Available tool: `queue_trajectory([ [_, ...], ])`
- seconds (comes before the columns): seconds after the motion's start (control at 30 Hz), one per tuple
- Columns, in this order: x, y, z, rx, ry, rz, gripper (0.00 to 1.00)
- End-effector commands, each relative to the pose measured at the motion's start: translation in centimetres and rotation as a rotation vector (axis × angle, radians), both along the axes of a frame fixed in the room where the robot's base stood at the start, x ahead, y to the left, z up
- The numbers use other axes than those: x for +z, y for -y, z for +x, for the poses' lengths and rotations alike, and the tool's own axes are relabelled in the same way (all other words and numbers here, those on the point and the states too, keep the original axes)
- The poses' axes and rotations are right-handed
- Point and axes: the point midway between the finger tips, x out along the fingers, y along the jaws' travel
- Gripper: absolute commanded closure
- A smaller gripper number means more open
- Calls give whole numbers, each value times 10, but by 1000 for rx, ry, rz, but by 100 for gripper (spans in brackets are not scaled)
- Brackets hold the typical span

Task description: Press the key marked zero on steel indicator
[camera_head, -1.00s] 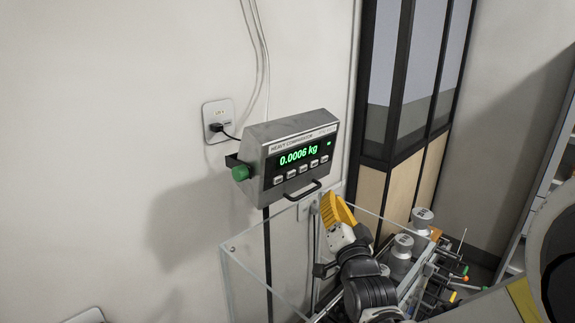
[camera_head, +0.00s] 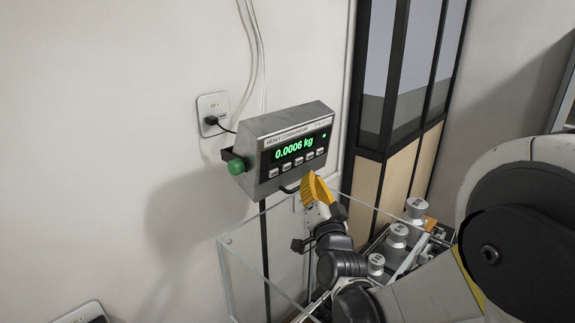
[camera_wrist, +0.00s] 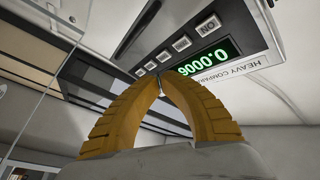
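The steel indicator (camera_head: 287,151) is a grey box on the wall with a green display reading 0.0006 kg. A row of several light keys (camera_head: 297,163) runs below the display; I cannot read which is zero. In the wrist view the indicator is seen upside down from below, with its display (camera_wrist: 207,57) and key row (camera_wrist: 181,43). My gripper (camera_head: 313,178) has ribbed yellow fingers and is just below the right part of the key row, near the handle. In the wrist view its fingertips (camera_wrist: 159,78) meet with nothing between them. Contact with a key is not clear.
A green knob (camera_head: 236,167) sits on the indicator's left side and a black handle (camera_head: 291,189) under its front. Below is a clear-walled enclosure (camera_head: 240,268). Metal weights (camera_head: 396,236) stand at the right.

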Motion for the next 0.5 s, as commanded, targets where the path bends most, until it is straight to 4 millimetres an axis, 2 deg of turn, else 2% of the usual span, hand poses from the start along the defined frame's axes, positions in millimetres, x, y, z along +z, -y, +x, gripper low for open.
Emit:
queue_trajectory([
  [0.2,4,-20,19,1,1,0,100],
  [0.5,6,-30,30,-1,1,-1,100],
])
